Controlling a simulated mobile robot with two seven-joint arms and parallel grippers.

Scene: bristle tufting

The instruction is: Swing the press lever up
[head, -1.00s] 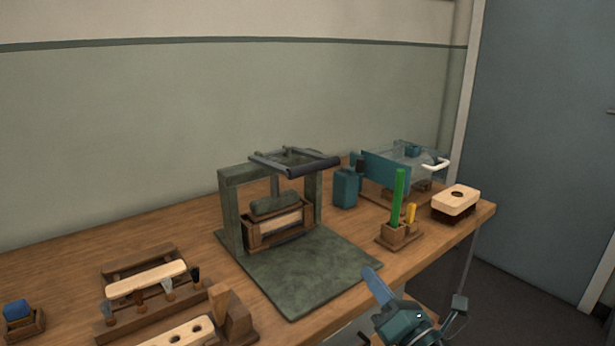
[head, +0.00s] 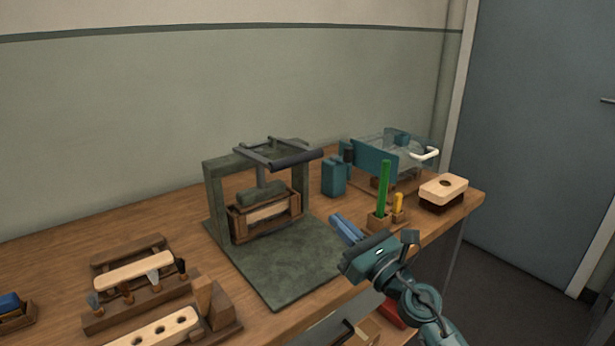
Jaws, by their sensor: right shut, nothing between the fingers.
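The green press (head: 214,196) stands on the bench with its flat base plate (head: 285,275) toward me. Its lever (head: 297,159) is a dark grey bar with two side arms, lying about level at the top of the frame and sticking out to the front right. The pressing block (head: 262,193) sits below on a wooden box (head: 268,212). My right gripper (head: 342,227) is shut and empty, near the right edge of the base plate, lower than the lever and apart from it. My left gripper is not in view.
Right of the press stand a teal canister (head: 334,179), a holder with green (head: 384,188) and yellow sticks, a clear-lidded teal box (head: 374,162) and a brush block (head: 443,188). Wooden racks (head: 140,314) with brush parts lie at front left. A drawer below is partly open.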

